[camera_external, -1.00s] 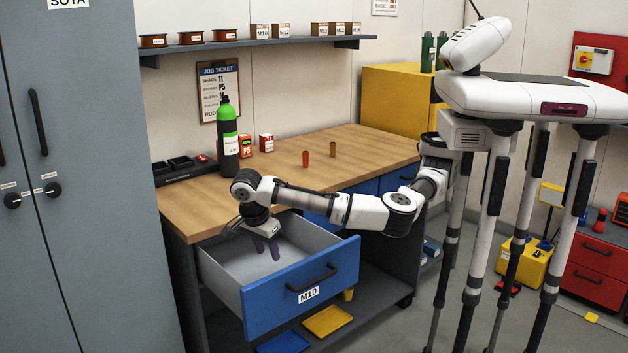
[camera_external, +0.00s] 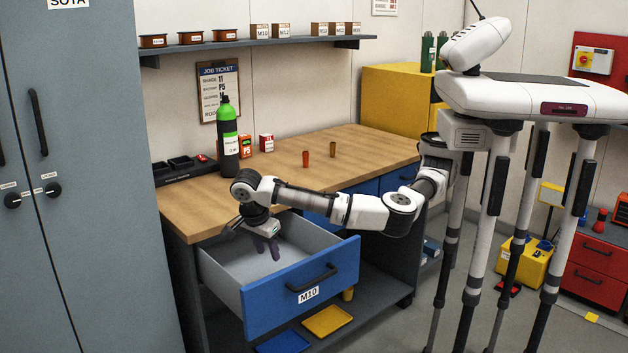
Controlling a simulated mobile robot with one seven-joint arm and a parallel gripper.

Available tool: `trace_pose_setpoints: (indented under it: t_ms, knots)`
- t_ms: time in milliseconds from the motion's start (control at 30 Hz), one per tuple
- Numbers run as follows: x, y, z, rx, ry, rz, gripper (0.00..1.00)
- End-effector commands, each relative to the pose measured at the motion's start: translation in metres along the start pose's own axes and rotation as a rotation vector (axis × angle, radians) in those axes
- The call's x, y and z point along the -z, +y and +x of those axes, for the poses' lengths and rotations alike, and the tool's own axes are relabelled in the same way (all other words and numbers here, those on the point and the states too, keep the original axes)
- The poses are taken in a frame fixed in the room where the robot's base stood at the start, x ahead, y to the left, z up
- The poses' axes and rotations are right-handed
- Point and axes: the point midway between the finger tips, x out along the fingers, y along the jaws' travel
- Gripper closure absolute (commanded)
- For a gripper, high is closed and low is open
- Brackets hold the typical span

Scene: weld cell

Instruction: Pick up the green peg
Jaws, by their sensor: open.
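My gripper (camera_external: 267,248) points down into the open blue-fronted drawer (camera_external: 300,291) labelled M10. Its two dark fingers are apart, with no object visible between them. I cannot make out a green peg in this view. The drawer's low inside is partly hidden by its front panel and my gripper, so I cannot tell whether a peg lies there.
The wooden workbench (camera_external: 240,200) above the drawer carries a black and green bottle (camera_external: 229,145), small boxes, an orange-brown piece (camera_external: 305,159) and a brown piece (camera_external: 333,149). A grey cabinet (camera_external: 80,200) stands at the left. Yellow (camera_external: 327,320) and blue (camera_external: 283,342) trays lie below.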

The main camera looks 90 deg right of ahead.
Motion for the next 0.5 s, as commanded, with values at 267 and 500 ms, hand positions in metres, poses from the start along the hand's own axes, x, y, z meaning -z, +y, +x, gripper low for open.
trace_pose_setpoints:
  t_ms: [267, 500]
  knots:
    - [0.000, 0.000, 0.000, 0.000, 0.000, 0.000, 0.55]
    - [0.028, -0.034, -0.026, -0.015, -0.050, 0.088, 0.55]
